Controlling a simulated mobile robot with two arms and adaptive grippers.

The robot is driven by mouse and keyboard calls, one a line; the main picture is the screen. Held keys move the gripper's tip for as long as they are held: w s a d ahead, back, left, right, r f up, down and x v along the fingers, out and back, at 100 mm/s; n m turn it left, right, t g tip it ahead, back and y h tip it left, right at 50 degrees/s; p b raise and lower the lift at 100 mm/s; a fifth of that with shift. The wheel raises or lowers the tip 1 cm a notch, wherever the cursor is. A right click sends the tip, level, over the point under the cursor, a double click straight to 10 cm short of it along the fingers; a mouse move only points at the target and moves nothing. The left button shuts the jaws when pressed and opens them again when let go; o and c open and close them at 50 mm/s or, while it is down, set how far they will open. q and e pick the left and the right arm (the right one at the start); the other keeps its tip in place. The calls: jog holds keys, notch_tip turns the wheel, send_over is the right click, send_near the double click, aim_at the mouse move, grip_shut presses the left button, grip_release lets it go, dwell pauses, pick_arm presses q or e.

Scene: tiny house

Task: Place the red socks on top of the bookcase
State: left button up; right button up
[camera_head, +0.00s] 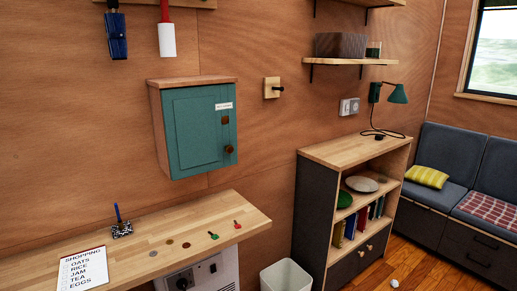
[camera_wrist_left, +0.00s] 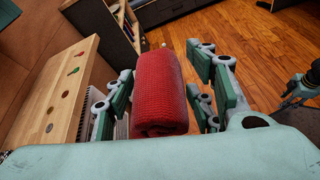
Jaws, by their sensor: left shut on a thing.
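The red socks (camera_wrist_left: 160,88) are a rolled, knitted red bundle in the left wrist view. My left gripper (camera_wrist_left: 161,76) is shut on them, with green-padded fingers on both sides. The bookcase (camera_head: 340,150) stands against the wall right of centre in the head view, with a light wood top and dark sides. Part of it shows at the top of the left wrist view (camera_wrist_left: 118,36). Neither gripper shows in the head view. A dark part at the right edge of the left wrist view looks like my right gripper (camera_wrist_left: 298,88); its jaw state is unclear.
A green lamp (camera_head: 397,94) hangs over the back right of the bookcase top, its cord lying there. The top's front and left are clear. A wall shelf (camera_head: 350,62) is above. A wooden counter (camera_head: 200,222) and white bin (camera_head: 286,276) stand to the left.

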pick_arm(q)
jog(key=shift+r+p, duration=0.4)
jog(key=shift+r, duration=0.3)
pick_arm(e)
jog(key=shift+g, duration=0.8)
jog(key=s, duration=0.3)
jog(key=s+d, duration=0.1)
jog(key=s, duration=0.1)
jog(key=shift+s+d+r, duration=0.1)
jog(key=shift+r, duration=0.15)
